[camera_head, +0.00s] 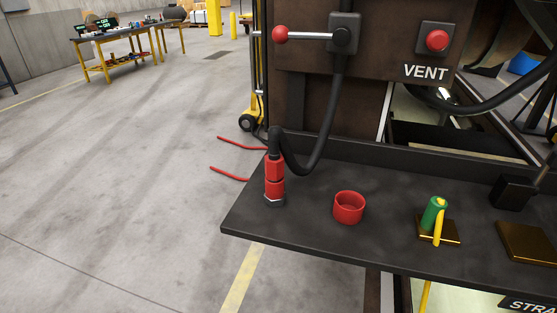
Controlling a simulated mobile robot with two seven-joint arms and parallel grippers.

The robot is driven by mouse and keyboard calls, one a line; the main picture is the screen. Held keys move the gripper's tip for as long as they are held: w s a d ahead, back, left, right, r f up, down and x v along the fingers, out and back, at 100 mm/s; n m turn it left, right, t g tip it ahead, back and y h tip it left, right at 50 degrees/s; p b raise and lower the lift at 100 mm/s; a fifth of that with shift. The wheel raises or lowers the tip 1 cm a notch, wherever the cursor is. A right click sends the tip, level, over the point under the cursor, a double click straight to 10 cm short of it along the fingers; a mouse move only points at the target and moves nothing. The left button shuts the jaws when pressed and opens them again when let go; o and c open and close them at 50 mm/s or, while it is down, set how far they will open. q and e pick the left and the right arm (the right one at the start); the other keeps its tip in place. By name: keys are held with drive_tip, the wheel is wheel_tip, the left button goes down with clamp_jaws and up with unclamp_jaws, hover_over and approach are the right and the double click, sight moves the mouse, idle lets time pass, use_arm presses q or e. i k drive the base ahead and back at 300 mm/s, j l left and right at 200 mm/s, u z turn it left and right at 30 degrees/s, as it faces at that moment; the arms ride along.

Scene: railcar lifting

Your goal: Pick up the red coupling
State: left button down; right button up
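The red coupling (275,172) stands upright at the left end of the dark shelf (300,238), on a dark base fitting (275,201). A black hose (322,140) joins its top, loops over and rises to the lever valve. A red open cup (349,208) sits on the shelf to the right of the coupling, apart from it. Neither of my grippers is in view, so nothing is seen touching the coupling.
A lever with a red knob (281,35) and a red button above the VENT label (425,73) are on the brown panel behind. A green and yellow piece (435,217) stands on a brass plate to the right. Open floor (120,190) lies left.

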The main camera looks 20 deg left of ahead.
sight(274, 161)
drive_tip(key=j+z, duration=0.4)
drive_tip(key=j, duration=0.15)
drive_tip(key=j+z, duration=0.35)
drive_tip(key=j, duration=0.25)
drive_tip(key=k+j+z, duration=0.1)
drive_tip(key=j+z, duration=0.3)
drive_tip(key=j, duration=0.15)
